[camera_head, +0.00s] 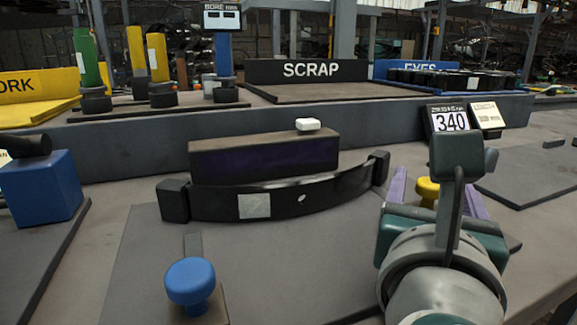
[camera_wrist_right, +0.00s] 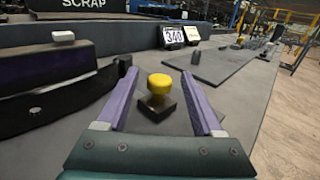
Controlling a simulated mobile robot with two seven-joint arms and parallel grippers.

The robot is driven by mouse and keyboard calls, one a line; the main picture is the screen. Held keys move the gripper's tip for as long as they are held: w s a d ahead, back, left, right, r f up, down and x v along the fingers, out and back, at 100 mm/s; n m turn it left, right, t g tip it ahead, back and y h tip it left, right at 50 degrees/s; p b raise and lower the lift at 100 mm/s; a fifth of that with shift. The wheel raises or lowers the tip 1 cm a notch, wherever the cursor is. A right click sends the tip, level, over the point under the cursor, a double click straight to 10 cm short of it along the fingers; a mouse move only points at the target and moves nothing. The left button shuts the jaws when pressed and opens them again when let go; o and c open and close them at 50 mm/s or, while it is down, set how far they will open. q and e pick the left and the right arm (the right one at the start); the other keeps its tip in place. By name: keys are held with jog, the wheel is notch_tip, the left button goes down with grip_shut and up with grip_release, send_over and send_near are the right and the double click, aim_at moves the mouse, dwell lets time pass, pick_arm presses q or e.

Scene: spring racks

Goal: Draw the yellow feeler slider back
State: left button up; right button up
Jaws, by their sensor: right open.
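The yellow feeler slider (camera_head: 428,188) has a round yellow knob and stands at the right end of the curved black leaf. In the right wrist view the yellow knob (camera_wrist_right: 160,83) sits on a dark square block on the grey plate. My right gripper (camera_head: 437,186) is open, with one purple finger on each side of the knob. The wrist view shows a gap between the knob and both fingers (camera_wrist_right: 160,76). My own wrist hides part of the slider's base in the head view. My left gripper is not in view.
The curved black leaf (camera_head: 322,198) lies before a dark block (camera_head: 265,157) with a white button (camera_head: 307,124). A blue knob (camera_head: 190,281) stands front left, a blue cube (camera_head: 41,190) far left. A 340 display (camera_head: 449,121) stands behind. Free plate lies right.

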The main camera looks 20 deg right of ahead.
jog(key=shift+x, duration=2.4)
jog(key=shift+c, duration=0.4)
grip_shut()
